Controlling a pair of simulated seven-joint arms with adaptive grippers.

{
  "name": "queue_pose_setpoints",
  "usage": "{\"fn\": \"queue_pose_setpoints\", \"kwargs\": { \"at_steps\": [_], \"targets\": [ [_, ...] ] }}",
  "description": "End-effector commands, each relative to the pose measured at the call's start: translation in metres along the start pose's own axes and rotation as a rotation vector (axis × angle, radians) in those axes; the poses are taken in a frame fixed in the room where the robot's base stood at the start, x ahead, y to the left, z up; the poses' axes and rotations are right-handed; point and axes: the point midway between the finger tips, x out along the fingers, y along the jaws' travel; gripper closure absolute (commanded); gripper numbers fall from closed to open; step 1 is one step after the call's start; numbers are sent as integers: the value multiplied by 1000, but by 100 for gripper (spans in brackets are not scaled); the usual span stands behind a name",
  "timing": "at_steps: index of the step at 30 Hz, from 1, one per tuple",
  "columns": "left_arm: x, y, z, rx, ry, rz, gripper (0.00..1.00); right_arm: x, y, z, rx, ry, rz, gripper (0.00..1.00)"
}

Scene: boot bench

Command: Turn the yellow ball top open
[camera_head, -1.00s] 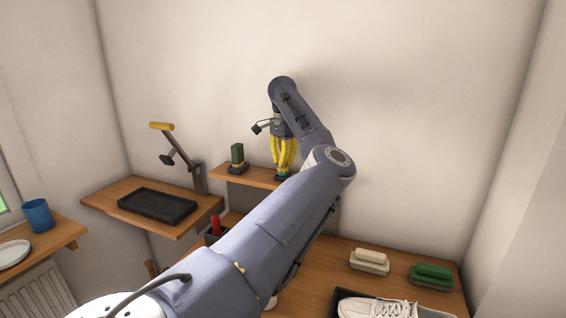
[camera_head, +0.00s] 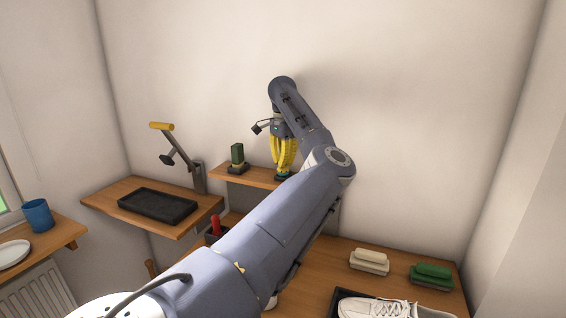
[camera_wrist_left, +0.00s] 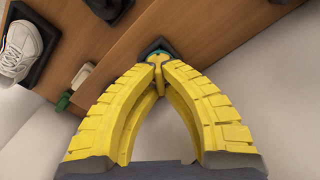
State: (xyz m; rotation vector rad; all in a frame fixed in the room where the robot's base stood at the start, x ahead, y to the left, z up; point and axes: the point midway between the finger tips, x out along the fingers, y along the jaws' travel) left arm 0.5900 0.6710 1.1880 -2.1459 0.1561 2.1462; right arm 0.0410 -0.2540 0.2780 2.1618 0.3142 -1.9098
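My left gripper (camera_head: 283,174) points down over the small wall shelf, its yellow fingers reaching a dark-based fitting there. In the left wrist view my left gripper (camera_wrist_left: 158,66) has its fingertips drawn together around a small yellow piece (camera_wrist_left: 158,58), which looks like the yellow ball top. The fingertips hide most of it. Under it is a teal and dark square base (camera_wrist_left: 152,46) on the wood. I cannot tell how far the ball top is turned. My right gripper is not in view.
On the small shelf (camera_head: 255,181), a green block on a black base (camera_head: 237,157) stands left of my gripper. A lever with a yellow grip (camera_head: 161,126) and a black tray (camera_head: 157,204) are further left. Brushes (camera_head: 369,261) and a white shoe (camera_head: 385,308) lie at lower right.

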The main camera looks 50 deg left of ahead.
Motion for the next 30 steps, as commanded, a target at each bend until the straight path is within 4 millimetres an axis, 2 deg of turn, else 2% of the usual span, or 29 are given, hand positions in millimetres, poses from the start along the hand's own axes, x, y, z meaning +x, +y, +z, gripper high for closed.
{"fn": "queue_pose_setpoints", "kwargs": {
  "at_steps": [3, 4, 9, 20, 23, 30],
  "targets": [
    [0, 0, 0, 0, 0, 0, 100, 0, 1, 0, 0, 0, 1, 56],
    [0, 0, 0, 0, 0, 0, 91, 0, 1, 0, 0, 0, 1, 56],
    [0, 0, 0, 0, 0, 0, 71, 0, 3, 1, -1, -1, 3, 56],
    [-5, 0, 0, 1, 2, 0, 70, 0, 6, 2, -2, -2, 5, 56],
    [-16, 0, 0, 1, 2, 0, 70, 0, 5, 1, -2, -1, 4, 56],
    [-58, 0, -1, 2, 4, 0, 70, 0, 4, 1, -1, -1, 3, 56]
  ]
}}
